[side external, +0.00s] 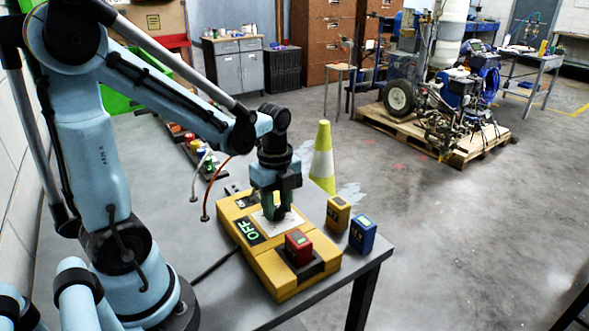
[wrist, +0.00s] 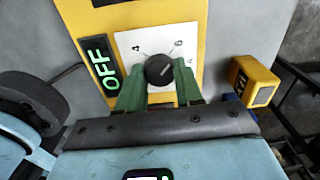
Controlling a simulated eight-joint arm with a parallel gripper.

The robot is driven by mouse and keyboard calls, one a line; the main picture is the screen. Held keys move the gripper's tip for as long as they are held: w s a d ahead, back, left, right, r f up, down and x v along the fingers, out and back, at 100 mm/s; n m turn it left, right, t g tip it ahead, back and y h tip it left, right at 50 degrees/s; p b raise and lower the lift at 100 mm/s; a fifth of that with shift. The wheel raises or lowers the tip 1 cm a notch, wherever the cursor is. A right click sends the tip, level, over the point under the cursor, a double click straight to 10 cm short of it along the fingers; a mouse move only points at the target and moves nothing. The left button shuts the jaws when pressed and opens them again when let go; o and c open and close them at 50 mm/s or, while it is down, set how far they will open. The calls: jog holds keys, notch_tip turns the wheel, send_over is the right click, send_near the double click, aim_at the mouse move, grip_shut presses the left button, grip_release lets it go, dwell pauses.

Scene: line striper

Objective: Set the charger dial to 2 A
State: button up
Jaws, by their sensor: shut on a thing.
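The charger is a yellow box (side external: 268,268) on the table, with a lit green OFF display (side external: 250,231) that also shows in the wrist view (wrist: 104,71). Its dial is a round black knob (wrist: 158,70) on a white plate (wrist: 128,42) with printed numbers; 4 and 6 are legible. A faint light line on the knob points toward the upper right; the exact setting is hard to read. My gripper (side external: 280,212) points down over the plate. In the wrist view its green fingers (wrist: 159,78) are on either side of the knob, shut on it.
A red battery (side external: 298,245) sits in the charger's black dock. A yellow battery (side external: 338,213) and a blue battery (side external: 362,234) stand right of the charger. A yellow cone (side external: 322,158) stands behind the table edge. Tools lie along the table's far left.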

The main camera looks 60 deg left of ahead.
jog(key=n, duration=0.3)
jog(key=shift+n, duration=0.3)
jog(key=n, duration=0.4)
jog(key=shift+n, duration=0.3)
jog(key=n, duration=0.4)
jog(key=shift+n, duration=0.3)
jog(key=n, duration=0.4)
jog(key=shift+n, duration=0.3)
jog(key=n, duration=1.7)
jog(key=shift+n, duration=0.3)
